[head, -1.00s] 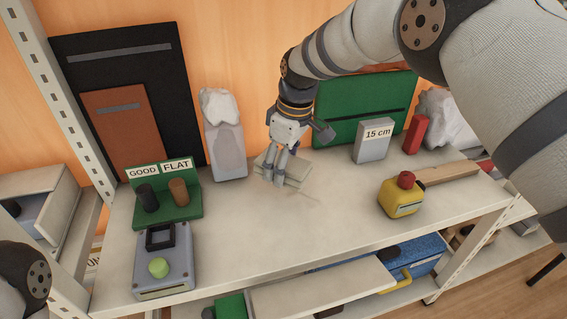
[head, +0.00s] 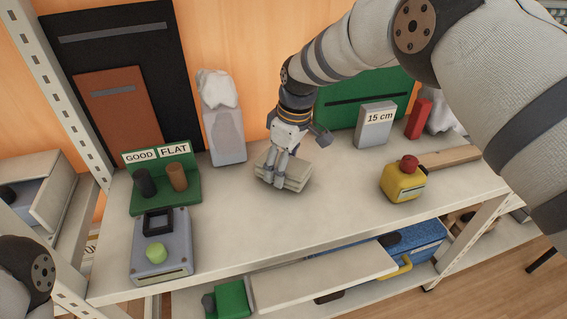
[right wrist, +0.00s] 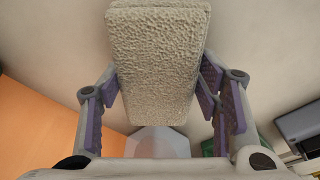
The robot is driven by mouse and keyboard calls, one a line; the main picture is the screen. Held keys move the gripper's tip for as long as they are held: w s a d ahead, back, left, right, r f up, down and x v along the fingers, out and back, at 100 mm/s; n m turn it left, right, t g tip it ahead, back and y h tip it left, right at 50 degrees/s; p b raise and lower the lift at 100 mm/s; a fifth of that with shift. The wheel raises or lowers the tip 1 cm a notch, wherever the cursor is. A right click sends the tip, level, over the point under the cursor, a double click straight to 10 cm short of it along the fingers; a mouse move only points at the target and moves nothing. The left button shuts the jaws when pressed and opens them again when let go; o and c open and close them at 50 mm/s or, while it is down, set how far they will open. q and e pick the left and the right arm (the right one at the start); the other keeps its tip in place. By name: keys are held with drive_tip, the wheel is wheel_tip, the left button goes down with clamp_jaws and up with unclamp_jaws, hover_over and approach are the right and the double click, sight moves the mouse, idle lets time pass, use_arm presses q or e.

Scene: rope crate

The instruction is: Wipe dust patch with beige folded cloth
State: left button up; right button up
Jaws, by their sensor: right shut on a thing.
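The beige folded cloth (head: 296,174) lies flat on the white shelf top, near the middle toward the back. My right gripper (head: 271,182) points down and is shut on the cloth at its left part. In the right wrist view the textured cloth (right wrist: 155,60) sits between the gripper's fingers (right wrist: 165,100). I cannot make out the dust patch now; the cloth and gripper may cover it. My left gripper is out of view; only a part of my left arm shows at the lower left.
A white box with tissue (head: 226,135) stands behind left. A green stand (head: 160,196) and a grey device with a green button (head: 160,262) are at left. A yellow bottle (head: 403,183) and a grey 15 cm block (head: 374,132) are at right. The front middle is clear.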

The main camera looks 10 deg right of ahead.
sight(301, 169)
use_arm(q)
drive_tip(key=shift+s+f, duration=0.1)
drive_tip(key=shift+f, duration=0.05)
use_arm(e)
drive_tip(key=shift+f, duration=0.5)
drive_tip(key=shift+s+d+r+p, duration=0.25)
drive_tip(key=shift+s+d+p, duration=0.05)
drive_tip(key=shift+d+p, duration=0.05)
drive_tip(key=shift+s+d+p, duration=1)
drive_tip(key=shift+d, duration=0.1)
drive_tip(key=shift+s+d, duration=0.1)
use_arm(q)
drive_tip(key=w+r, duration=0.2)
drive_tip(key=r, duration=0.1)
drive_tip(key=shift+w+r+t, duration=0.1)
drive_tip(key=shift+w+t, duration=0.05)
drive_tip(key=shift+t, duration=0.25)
use_arm(e)
drive_tip(key=shift+s+f, duration=0.1)
